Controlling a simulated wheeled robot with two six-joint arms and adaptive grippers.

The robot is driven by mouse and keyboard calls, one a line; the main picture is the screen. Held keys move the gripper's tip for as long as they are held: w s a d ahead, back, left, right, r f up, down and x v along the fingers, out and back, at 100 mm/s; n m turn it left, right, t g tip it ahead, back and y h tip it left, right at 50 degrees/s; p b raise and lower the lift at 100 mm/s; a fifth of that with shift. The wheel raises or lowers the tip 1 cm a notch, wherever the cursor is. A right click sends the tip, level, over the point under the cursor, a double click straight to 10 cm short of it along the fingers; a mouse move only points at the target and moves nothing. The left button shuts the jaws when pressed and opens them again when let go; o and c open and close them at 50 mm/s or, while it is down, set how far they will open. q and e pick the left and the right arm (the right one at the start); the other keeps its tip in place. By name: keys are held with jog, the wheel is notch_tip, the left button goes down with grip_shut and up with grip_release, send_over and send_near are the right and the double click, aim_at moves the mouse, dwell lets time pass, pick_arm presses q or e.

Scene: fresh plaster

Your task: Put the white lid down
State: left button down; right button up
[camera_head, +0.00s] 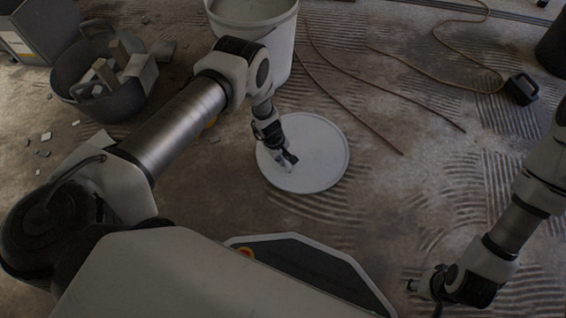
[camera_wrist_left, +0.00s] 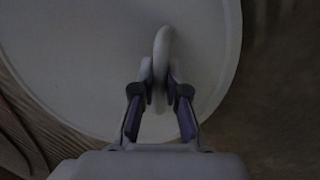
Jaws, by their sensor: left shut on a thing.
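The white lid (camera_head: 325,153) is a round disc in front of the white bucket in the head view. My left gripper (camera_head: 287,162) is over the lid's left part. In the left wrist view the lid (camera_wrist_left: 85,60) fills most of the picture, and my left gripper (camera_wrist_left: 160,97) is shut on the lid's upright loop handle (camera_wrist_left: 161,50). I cannot tell whether the lid touches the floor. My right gripper (camera_head: 424,290) is at the lower right, away from the lid; its fingers are too small and dark to read.
The white bucket (camera_head: 283,35) stands just behind the lid. A dark tub (camera_head: 110,97) with rubble is at the upper left, with small shards beside it. A reddish cable (camera_head: 350,108) runs right of the lid. A black block-like object (camera_head: 521,89) lies farther right. The ridged floor right of the lid is mostly clear.

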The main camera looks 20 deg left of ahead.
pick_arm(q)
jog(key=shift+r, duration=0.1)
jog(key=c, duration=1.2)
grip_release()
